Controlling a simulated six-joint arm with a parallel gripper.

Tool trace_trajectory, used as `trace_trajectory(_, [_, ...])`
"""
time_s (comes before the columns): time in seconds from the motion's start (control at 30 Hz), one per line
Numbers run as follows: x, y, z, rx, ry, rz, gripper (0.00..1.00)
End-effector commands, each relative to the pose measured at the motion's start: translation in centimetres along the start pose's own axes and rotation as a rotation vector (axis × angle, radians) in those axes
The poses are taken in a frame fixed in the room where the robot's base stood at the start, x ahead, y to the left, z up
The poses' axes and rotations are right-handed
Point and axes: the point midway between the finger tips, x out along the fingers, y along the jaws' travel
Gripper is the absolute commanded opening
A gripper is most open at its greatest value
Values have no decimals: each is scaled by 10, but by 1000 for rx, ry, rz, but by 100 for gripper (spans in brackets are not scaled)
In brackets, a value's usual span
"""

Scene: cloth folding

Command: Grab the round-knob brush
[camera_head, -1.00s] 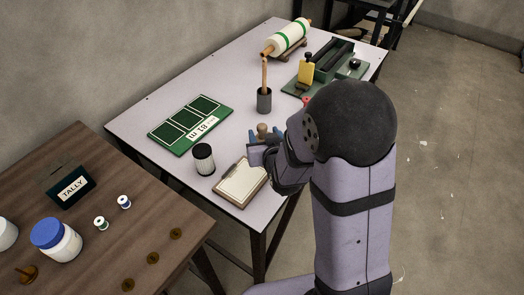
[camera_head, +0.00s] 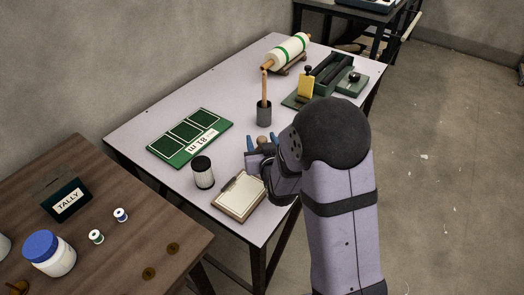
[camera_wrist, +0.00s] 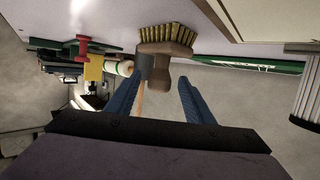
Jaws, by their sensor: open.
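The brush (camera_wrist: 167,50) has pale bristles and a brown wooden body with a rounded knob. In the wrist view it is upper centre, beyond my fingertips. In the head view the brush (camera_head: 262,140) is a small brown shape, partly hidden by my gripper (camera_head: 262,147). My gripper (camera_wrist: 160,78) is open, with two blue fingers pointing at the brush and nothing between them that I can tell is held. In the wrist view the knob lies near the gap between the tips. I cannot tell whether either finger touches it.
A dark cup (camera_head: 264,114) with a wooden stick stands behind the brush. A green board (camera_head: 190,136) lies to the left. A green press-like device (camera_head: 330,75) stands at the back right.

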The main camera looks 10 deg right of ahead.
Motion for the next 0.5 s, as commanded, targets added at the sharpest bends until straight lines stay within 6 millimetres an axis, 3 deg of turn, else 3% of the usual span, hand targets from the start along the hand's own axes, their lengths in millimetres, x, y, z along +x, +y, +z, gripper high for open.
trace_trajectory(0.3, [36,2,1,0,-1,0,48])
trace_trajectory(0.5, [42,2,1,0,-1,0,48])
